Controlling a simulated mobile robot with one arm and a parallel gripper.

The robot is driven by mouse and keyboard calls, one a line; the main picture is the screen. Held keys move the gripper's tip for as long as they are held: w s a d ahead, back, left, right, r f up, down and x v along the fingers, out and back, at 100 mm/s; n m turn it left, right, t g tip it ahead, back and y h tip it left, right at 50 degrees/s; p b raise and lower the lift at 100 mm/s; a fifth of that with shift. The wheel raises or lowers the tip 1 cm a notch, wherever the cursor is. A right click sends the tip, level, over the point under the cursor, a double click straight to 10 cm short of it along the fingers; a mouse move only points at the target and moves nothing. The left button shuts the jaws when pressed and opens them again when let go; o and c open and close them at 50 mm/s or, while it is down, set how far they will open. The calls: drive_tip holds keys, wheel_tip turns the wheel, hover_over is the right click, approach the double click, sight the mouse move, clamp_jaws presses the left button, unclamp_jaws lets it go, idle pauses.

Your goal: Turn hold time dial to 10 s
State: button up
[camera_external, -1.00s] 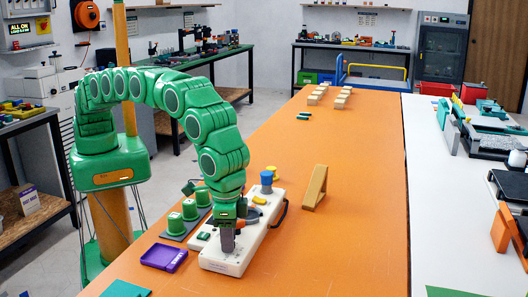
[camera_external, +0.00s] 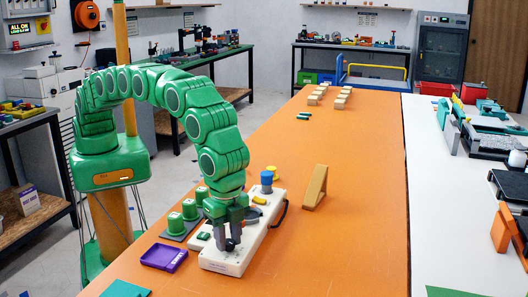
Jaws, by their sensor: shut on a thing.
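The white control panel (camera_external: 262,236) lies slanted on the orange bench. It carries a blue-topped knob (camera_external: 266,178) at its far end, a yellow part (camera_external: 259,201) and a green part (camera_external: 204,236). My gripper (camera_external: 232,246) points down over the panel's near half. Its two grey fingers stand left and right, shut on a small dark dial (camera_external: 231,244) between them. The fingers hide most of the dial. Its pointer and scale are too small to read, so I cannot tell its setting.
A purple tray (camera_external: 164,258) lies left of the panel. Several green capped pieces (camera_external: 190,209) stand on a dark base behind it. A tan angled stand (camera_external: 315,188) is to the right. Wooden blocks (camera_external: 342,98) lie far back.

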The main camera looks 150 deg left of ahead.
sight(229, 242)
drive_tip(key=shift+m, duration=0.6)
drive_tip(key=o, duration=1)
drive_tip(key=shift+o, duration=0.2)
drive_tip(key=shift+r, duration=0.15)
wheel_tip(229, 242, up, 7)
drive_tip(key=shift+r, duration=0.25)
